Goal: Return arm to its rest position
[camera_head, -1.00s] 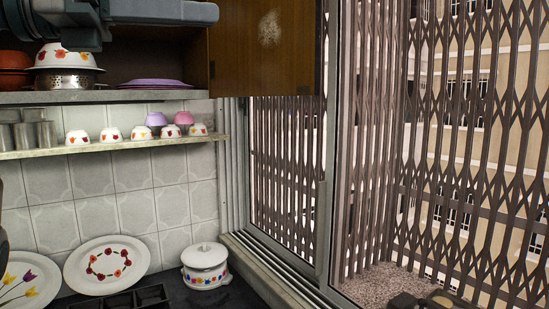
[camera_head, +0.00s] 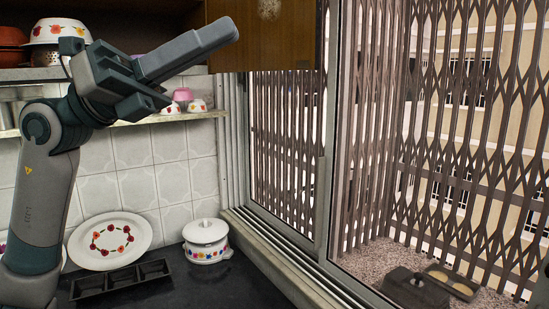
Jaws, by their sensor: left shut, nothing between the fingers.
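My left arm comes in from the left and rises across the shelves. My left gripper (camera_head: 226,34) is shut and empty, pointing up and right in front of the wooden cabinet door (camera_head: 262,40). Nothing is held in it. The steel tumblers (camera_head: 14,108) stand on the lower shelf at the far left, partly hidden behind my arm. My right gripper is not in view.
Small floral bowls (camera_head: 196,106) stand on the lower shelf, partly behind my arm. A white lidded pot (camera_head: 206,240), a floral plate (camera_head: 110,241) and a black divided tray (camera_head: 122,281) are on the dark counter. A window with a metal lattice (camera_head: 450,140) is at right.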

